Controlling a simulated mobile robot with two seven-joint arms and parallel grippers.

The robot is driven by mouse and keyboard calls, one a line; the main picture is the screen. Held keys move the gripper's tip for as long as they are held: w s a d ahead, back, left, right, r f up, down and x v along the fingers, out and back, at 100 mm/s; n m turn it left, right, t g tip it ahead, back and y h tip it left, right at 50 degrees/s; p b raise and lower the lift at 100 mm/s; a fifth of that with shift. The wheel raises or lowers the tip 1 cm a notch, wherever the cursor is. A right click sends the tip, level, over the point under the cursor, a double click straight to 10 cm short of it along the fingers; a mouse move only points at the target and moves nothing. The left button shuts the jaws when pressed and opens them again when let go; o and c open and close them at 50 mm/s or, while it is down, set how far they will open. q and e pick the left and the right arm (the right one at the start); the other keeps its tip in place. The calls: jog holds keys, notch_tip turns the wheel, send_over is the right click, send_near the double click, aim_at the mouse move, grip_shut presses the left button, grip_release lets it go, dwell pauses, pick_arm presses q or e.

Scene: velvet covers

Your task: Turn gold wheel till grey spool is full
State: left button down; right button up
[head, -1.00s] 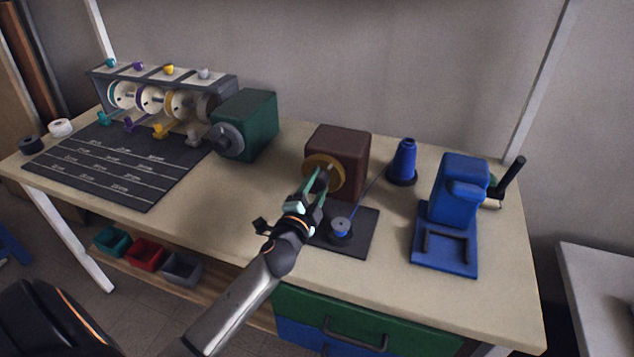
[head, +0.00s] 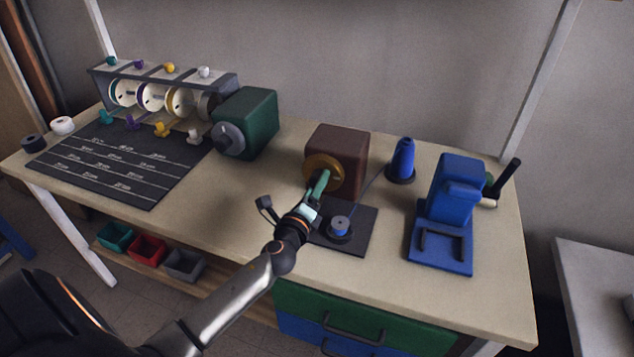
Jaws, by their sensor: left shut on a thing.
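The gold wheel (head: 336,167) is on the front of a brown box (head: 350,150) at the middle of the bench. My left gripper (head: 321,184) is shut at the wheel's front, on its handle; the fingers hide much of the grip. The grey spool (head: 340,225) stands on a dark base plate (head: 363,235) in front of the box, with blue thread on it. How full it is cannot be told at this size. A blue thread runs from the blue cone (head: 404,158) toward the box and spool. My right gripper is not in view.
A blue machine (head: 452,195) with a black lever stands at the right. A green box (head: 246,125) with a grey dial stands left of the wheel. A rack of reels (head: 165,90) and a dark marked mat (head: 110,165) fill the left. Bare bench lies left of the brown box.

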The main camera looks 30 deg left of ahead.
pick_arm(q)
jog(key=m, duration=0.3)
jog(key=shift+p, duration=0.4)
jog(key=m+p, duration=0.1)
jog(key=m, duration=0.2)
jog(key=shift+r+m, duration=0.1)
jog(key=shift+m, duration=0.2)
jog(key=m+p, duration=0.2)
jog(key=m, duration=0.3)
jog(key=shift+a+p, duration=0.1)
jog(key=shift+p, duration=0.2)
jog(key=shift+m+p, duration=0.45)
jog(key=shift+m, duration=0.65)
jog(key=shift+c, duration=1.3)
grip_release()
jog(key=v, duration=1.2)
jog(key=shift+s, duration=0.25)
